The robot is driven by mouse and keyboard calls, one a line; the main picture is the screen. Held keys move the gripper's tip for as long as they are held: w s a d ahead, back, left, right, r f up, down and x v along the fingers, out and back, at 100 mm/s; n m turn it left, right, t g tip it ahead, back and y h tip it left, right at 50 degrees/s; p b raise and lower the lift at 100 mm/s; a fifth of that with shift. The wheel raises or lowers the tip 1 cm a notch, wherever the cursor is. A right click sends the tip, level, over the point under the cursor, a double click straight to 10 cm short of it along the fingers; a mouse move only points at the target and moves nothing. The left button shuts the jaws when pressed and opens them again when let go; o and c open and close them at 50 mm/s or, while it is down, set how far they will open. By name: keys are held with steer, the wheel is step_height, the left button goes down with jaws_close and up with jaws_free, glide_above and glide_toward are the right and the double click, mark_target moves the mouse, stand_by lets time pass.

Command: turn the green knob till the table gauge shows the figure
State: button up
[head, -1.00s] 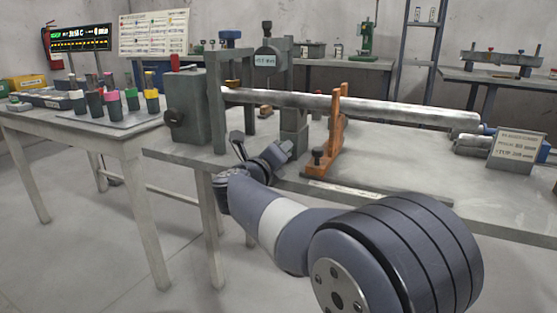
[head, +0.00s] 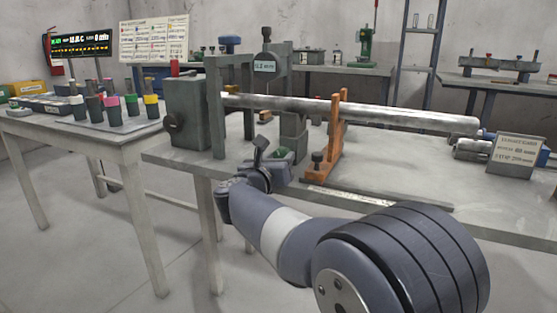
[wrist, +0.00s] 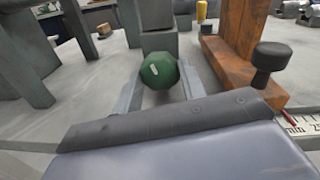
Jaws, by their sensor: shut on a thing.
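The green knob (wrist: 160,72) is faceted, with a small white mark on its face, and sits low on the front of a grey block. My gripper (wrist: 160,88) has one finger on each side of the knob and is shut on it. In the head view my gripper (head: 272,153) is at the table's front edge, and part of the green knob (head: 281,154) shows beside its finger. The table gauge (head: 264,66) is a dark dial body with a pale display on the grey frame; its figures are too small to read surely.
A long metal bar (head: 350,110) runs right from the grey frame (head: 218,110) through an orange stand (head: 336,135). A scale strip lies before the stand. A printed card (head: 515,152) stands at the right. The left table (head: 90,130) holds coloured cylinders.

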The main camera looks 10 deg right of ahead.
steer(key=shift+f, duration=0.1)
stand_by(0.4)
steer(key=o, duration=1)
steer(key=p+v, duration=0.2)
steer(key=v, duration=0.9)
steer(key=shift+p, duration=0.3)
steer(key=shift+w, duration=0.1)
steer(key=b+x, duration=0.2)
steer(key=x, duration=0.9)
steer(key=shift+b, duration=0.35)
